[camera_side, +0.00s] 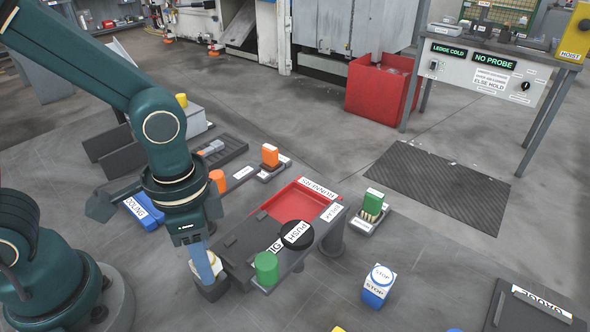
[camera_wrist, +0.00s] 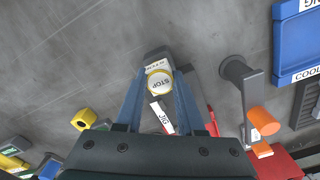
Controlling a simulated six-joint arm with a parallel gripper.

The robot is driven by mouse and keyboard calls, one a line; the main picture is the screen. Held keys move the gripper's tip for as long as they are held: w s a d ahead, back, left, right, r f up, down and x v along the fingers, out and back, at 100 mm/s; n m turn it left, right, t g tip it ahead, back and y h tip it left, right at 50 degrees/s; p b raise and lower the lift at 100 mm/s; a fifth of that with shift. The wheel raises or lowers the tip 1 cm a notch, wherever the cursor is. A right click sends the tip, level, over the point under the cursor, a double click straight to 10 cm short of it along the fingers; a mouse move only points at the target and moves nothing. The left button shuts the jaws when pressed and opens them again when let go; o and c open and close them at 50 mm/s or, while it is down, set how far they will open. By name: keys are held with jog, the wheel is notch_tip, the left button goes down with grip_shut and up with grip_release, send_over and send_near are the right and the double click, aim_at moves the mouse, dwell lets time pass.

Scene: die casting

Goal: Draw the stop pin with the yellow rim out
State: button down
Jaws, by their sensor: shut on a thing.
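The stop pin with the yellow rim (camera_wrist: 159,84) shows in the wrist view as a round white cap marked STOP, between my two blue fingers. My gripper (camera_side: 207,271) points down and is shut on it. In the side view the fingers partly cover the pin's pale cap. A dark holder (camera_side: 212,291) with a white label lies right under the pin, at the near left end of the grey fixture. The pin's lower part is hidden, so I cannot tell how deep it sits. Another STOP pin (camera_side: 378,285), with a blue rim, stands apart to the right.
Right beside my gripper is the grey fixture with a green cylinder (camera_side: 266,268), a black PUSH button (camera_side: 297,235) and a red tray (camera_side: 292,208). An orange knob (camera_side: 217,181) and a blue tray (camera_side: 144,213) are behind. Open floor lies in front.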

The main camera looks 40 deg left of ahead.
jog(key=shift+r, duration=1.75)
jog(key=shift+w, duration=0.1)
jog(key=w+d+r+n, duration=0.1)
jog(key=w+d+r, duration=0.3)
jog(key=w, duration=0.2)
jog(key=w+d+r, duration=0.4)
jog(key=w, duration=0.2)
jog(key=s+d+f+m, duration=0.1)
jog(key=s+d+f, duration=0.2)
jog(key=s+d, duration=0.4)
jog(key=d, duration=0.5)
jog(key=shift+s, duration=0.4)
jog(key=shift+f, duration=0.1)
jog(key=shift+f, duration=2.8)
